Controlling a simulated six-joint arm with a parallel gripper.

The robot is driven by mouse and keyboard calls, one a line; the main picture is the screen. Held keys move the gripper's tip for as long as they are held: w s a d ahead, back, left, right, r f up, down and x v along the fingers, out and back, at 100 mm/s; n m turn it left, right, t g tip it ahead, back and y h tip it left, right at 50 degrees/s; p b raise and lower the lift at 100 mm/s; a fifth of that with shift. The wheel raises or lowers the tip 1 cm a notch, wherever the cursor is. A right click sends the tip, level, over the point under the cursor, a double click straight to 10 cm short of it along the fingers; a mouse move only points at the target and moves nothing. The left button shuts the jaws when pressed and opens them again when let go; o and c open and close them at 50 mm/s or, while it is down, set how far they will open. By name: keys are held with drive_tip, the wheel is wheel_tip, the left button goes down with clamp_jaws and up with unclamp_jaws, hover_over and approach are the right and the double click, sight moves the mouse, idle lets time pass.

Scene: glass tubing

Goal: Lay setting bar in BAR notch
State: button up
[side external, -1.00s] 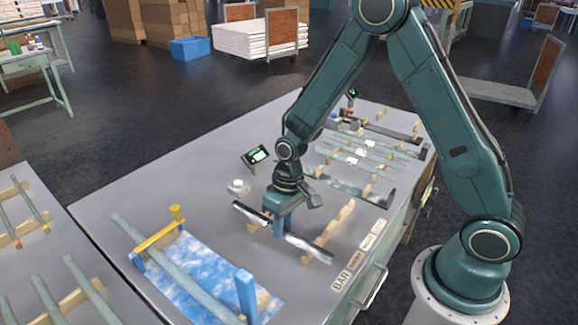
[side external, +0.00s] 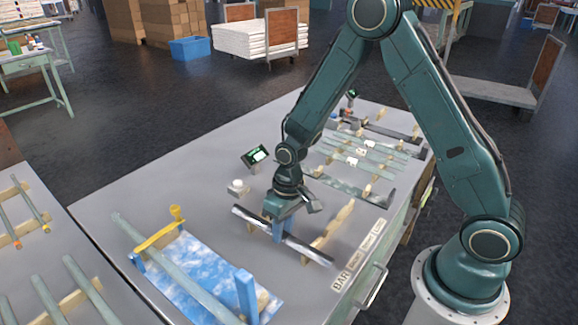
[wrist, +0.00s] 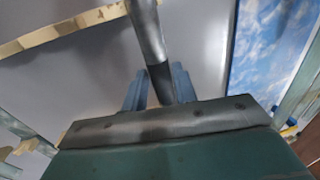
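In the wrist view the bar (wrist: 147,38) runs up from between the two fingers (wrist: 158,86). I cannot tell whether the bar touches a notch. The BAR label (side external: 341,282) is at the table's front edge.
Left of the bar stands a blue-patterned jig (side external: 205,275) with a glass tube, a yellow clamp (side external: 160,238) and a blue post (side external: 246,295). A small screen (side external: 255,156) and white button (side external: 238,187) sit behind. More tubes on racks (side external: 360,160) lie to the right.

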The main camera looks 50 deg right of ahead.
drive_tip(key=shift+o, duration=1.4)
drive_tip(key=shift+r, duration=0.15)
wheel_tip(320, 180, up, 13)
drive_tip(key=d, duration=0.1)
drive_tip(key=shift+d, duration=0.4)
